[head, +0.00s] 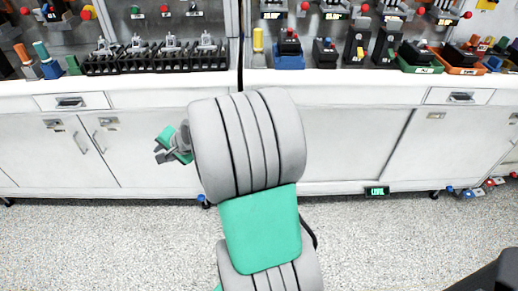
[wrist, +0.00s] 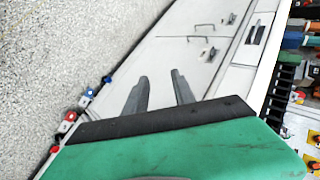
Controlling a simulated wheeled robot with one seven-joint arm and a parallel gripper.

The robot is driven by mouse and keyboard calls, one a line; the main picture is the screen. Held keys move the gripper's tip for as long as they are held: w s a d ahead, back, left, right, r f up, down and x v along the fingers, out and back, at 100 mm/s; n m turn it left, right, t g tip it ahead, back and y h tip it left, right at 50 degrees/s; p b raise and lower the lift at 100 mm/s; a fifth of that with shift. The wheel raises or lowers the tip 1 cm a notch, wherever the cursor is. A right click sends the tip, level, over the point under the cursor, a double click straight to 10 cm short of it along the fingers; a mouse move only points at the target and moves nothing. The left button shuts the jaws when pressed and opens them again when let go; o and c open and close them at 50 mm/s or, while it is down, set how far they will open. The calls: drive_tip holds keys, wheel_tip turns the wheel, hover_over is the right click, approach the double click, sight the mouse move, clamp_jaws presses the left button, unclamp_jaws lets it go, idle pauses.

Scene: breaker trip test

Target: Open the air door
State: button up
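White cabinet doors line the front under the counter. Two with bar handles stand at the left in the head view, a left door (head: 48,150) and a right door (head: 135,155); both look shut. No readable marking tells me which one is the air door. The right door's bar handle (head: 99,142) lies left of my gripper (head: 168,150). In the wrist view my gripper (wrist: 159,75) has its two grey fingers apart with nothing between them. They point toward the white cabinet front (wrist: 180,60), where thin handles (wrist: 201,25) show beyond the tips. My arm hides the cabinet front behind it.
A white counter (head: 350,83) carries switches and breakers along its back. Drawers with handles (head: 70,102) sit below its edge. Red and blue valves (head: 470,193) are low at the right; similar ones (wrist: 90,92) show in the wrist view. The speckled floor (head: 110,240) is clear.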

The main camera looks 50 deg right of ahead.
drive_tip(key=d+f+m+t+h+b, duration=0.2)
drive_tip(key=d+f+m+t+b, duration=0.1)
drive_tip(key=d+f+m, duration=0.65)
drive_tip(key=d+f+m+t+h+b, duration=0.25)
drive_tip(key=d+f+m, duration=0.3)
drive_tip(key=d, duration=0.75)
drive_tip(key=s+d+f+m+h+b, duration=0.2)
drive_tip(key=s+d+m+h, duration=0.2)
drive_tip(key=s+d+m, duration=0.3)
drive_tip(key=s+d+f+m+h+b, duration=0.2)
drive_tip(key=s+d+f+m+h, duration=0.15)
drive_tip(key=s+d+m, duration=0.35)
drive_tip(key=shift+g, duration=0.35)
drive_tip(key=x, duration=0.3)
drive_tip(key=r+x, duration=0.1)
drive_tip(key=x, duration=0.5)
drive_tip(key=shift+d+r, duration=0.15)
drive_tip(key=shift+r, duration=0.05)
clamp_jaws()
drive_tip(key=shift+w, duration=0.1)
